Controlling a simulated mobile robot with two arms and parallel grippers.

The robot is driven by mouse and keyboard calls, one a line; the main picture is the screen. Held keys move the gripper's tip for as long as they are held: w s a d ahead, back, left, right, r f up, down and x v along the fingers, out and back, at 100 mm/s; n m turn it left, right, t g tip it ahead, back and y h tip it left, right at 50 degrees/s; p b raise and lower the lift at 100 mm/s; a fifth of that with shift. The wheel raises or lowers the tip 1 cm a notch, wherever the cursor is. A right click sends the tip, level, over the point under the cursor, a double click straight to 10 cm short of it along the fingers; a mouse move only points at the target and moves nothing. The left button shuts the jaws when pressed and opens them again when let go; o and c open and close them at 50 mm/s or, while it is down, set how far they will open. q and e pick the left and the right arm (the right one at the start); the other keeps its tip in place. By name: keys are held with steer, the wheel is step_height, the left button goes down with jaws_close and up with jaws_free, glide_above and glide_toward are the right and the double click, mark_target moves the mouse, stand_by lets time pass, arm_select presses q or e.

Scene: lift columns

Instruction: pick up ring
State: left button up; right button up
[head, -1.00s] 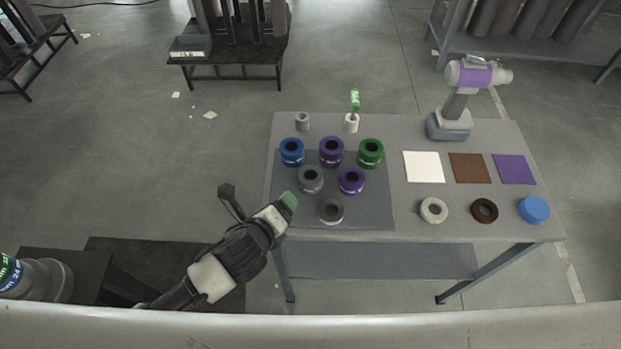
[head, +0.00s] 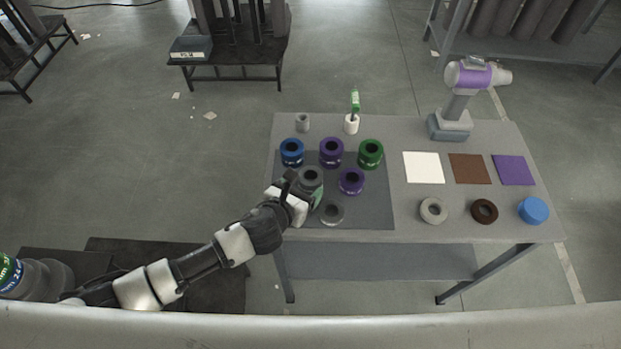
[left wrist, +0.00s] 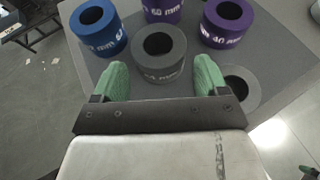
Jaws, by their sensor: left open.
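Several rings stand on a dark mat (head: 372,213) on the table. A dark grey ring (head: 320,179) is nearest my left gripper (head: 304,193). The left wrist view shows this grey ring (left wrist: 158,70) just ahead of and between my open green fingertips (left wrist: 161,80), with nothing gripped. Around it are a blue ring (head: 291,159), a purple ring (head: 331,159), a green ring (head: 370,161) and a second purple ring (head: 351,188). A lower grey ring (head: 332,221) lies at the mat's front, right of the gripper.
On the table's right are white (head: 424,167), brown (head: 470,168) and purple (head: 514,169) squares, with a pale ring (head: 433,219), a brown ring (head: 484,219) and a blue round piece (head: 533,210) before them. A purple-grey drill (head: 455,103) stands behind.

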mark_target(305, 185)
arm_select(q)
steer(key=shift+x, duration=1.95)
steer(key=c, duration=0.9)
steer(key=shift+o, duration=0.2)
steer(key=shift+r, duration=0.15)
